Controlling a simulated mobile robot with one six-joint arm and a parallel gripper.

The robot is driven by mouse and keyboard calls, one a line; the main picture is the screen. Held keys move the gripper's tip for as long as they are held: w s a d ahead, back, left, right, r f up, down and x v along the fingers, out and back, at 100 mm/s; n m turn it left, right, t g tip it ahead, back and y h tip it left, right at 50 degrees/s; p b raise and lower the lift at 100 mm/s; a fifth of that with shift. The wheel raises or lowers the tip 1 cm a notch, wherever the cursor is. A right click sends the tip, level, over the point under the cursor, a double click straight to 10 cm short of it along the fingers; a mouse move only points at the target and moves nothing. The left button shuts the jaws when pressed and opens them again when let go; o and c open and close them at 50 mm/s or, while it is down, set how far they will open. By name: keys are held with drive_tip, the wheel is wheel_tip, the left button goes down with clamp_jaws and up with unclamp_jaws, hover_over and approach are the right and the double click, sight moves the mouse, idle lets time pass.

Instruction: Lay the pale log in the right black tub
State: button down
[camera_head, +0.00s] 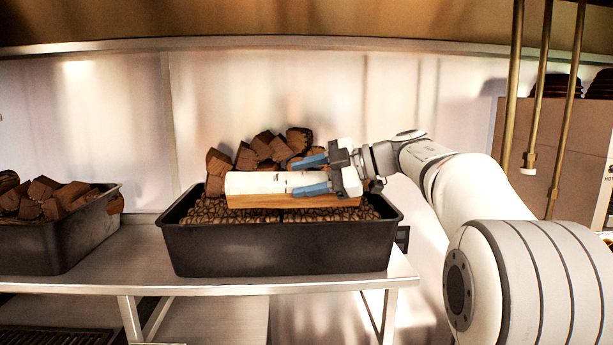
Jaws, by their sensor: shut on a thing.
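The pale log (258,184) has white bark and a tan split underside. It lies level, its long side across the view, over the right black tub (275,250). My gripper (312,175), with blue fingers, is shut on the log's right part. The log's lower edge shows just above or against the brown lumps (225,212) in the tub; I cannot tell whether it touches them. Dark brown logs (262,150) are heaped at the back of the tub, behind the pale log.
A left black tub (60,245) with dark logs (45,197) stands on the same metal table (140,250). A narrow gap separates the tubs. Brass pipes (535,90) hang at the right, before a brown box (585,150). My arm comes in from the right.

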drive_tip(key=w+f+p, duration=0.1)
drive_tip(key=w, duration=0.1)
drive_tip(key=w+p, duration=0.1)
drive_tip(key=w, duration=0.1)
drive_tip(key=w+f+p, duration=0.1)
drive_tip(key=w, duration=0.1)
drive_tip(key=shift+w+a+f, duration=0.15)
drive_tip(key=shift+w+f, duration=0.15)
drive_tip(key=shift+f, duration=0.05)
drive_tip(key=shift+w+f+p, duration=0.6)
drive_tip(key=shift+w, duration=0.15)
drive_tip(key=c, duration=0.8)
unclamp_jaws()
drive_tip(key=shift+c, duration=0.2)
drive_tip(key=shift+o, duration=1.1)
drive_tip(key=shift+f, duration=0.15)
drive_tip(key=b+v, duration=0.1)
drive_tip(key=v, duration=0.6)
drive_tip(key=shift+b, duration=0.4)
drive_tip(key=shift+s+d+r, duration=0.15)
drive_tip(key=shift+d+r, duration=0.05)
drive_tip(key=shift+d, duration=0.15)
